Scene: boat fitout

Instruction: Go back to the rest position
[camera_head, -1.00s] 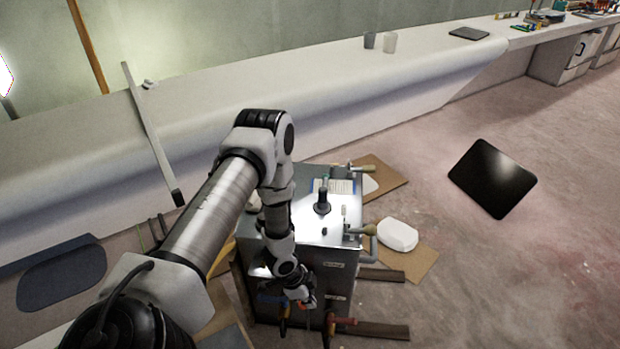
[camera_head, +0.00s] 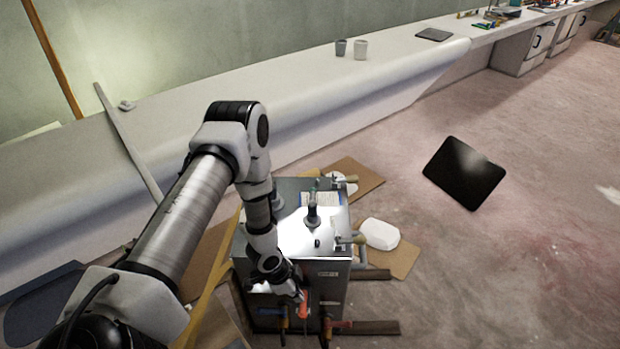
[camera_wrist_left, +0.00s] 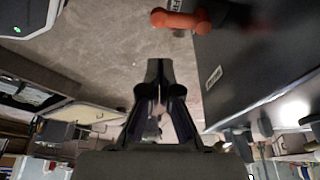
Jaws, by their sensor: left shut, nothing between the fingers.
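My left gripper (camera_head: 297,293) hangs at the front face of a metal box (camera_head: 325,228) in the head view, with my arm coming in from the left. In the left wrist view its fingers (camera_wrist_left: 160,82) are shut with nothing between them. An orange handle (camera_wrist_left: 180,20) shows beyond the fingertips, apart from them, beside the dark side of the box (camera_wrist_left: 255,65). The orange part also shows beside the gripper in the head view (camera_head: 304,306). My right gripper is in neither view.
Clamps with orange (camera_head: 284,322) and red (camera_head: 337,323) handles sit low at the box's front. A white lidded container (camera_head: 380,234) lies to its right, and a black panel (camera_head: 464,172) farther right. A long white bench (camera_head: 280,95) runs behind. The floor at right is mostly clear.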

